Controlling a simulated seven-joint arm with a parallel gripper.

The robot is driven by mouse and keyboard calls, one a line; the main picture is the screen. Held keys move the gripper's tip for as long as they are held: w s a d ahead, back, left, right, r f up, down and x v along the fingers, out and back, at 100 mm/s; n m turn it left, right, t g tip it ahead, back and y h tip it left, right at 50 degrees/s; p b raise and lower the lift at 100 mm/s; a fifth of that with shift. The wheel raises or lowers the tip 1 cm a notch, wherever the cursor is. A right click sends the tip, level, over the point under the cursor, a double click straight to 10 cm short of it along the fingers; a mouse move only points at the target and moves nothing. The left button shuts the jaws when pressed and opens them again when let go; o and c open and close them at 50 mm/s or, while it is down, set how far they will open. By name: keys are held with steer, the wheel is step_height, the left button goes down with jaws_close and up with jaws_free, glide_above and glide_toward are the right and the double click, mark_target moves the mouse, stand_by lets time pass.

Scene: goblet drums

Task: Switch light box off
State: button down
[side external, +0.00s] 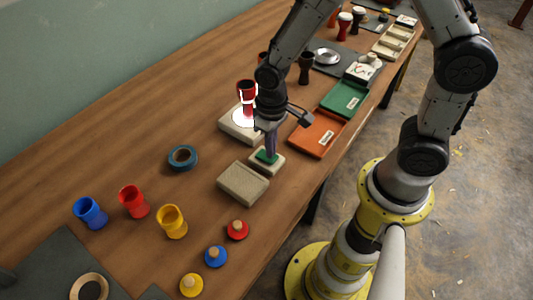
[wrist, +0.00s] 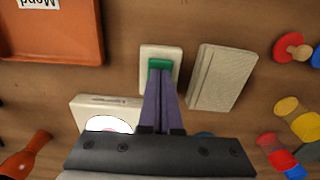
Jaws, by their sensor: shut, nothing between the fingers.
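The light box (side external: 230,128) is a pale box with a bright white round panel, lit. A red goblet drum (side external: 247,87) stands on the panel. In the wrist view the light box (wrist: 92,102) is partly hidden behind my gripper's body. A small cream switch (side external: 278,167) with a green rocker (side external: 262,157) sits in front of the box. My gripper (side external: 269,152) points down with its purple fingers together and empty. In the wrist view the fingertips (wrist: 160,71) overlap the green rocker (wrist: 160,63); I cannot tell whether they press it.
A beige ribbed block (side external: 243,183) lies close beside the switch. An orange tray (side external: 317,134) and a green tray (side external: 344,99) lie on the other side. A blue tape ring (side external: 182,158), coloured cups and knobbed discs stand farther left. Bare wood surrounds the ring.

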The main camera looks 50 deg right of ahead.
steer(key=shift+f, duration=0.55)
steer(key=shift+r, duration=3.55)
steer(key=shift+d, duration=0.1)
steer(key=s+d+r+m+t, duration=0.1)
steer(key=d+r+t, duration=0.1)
steer(key=r, duration=0.5)
steer(key=s+d+r+t, duration=0.2)
steer(key=r, duration=0.5)
steer(key=s+d+r+n+t, duration=0.1)
steer(key=s+d+r, duration=0.1)
steer(key=s, duration=0.8)
steer(key=shift+s+d+t, duration=0.15)
steer(key=shift+s+t, duration=0.05)
steer(key=shift+t, duration=0.1)
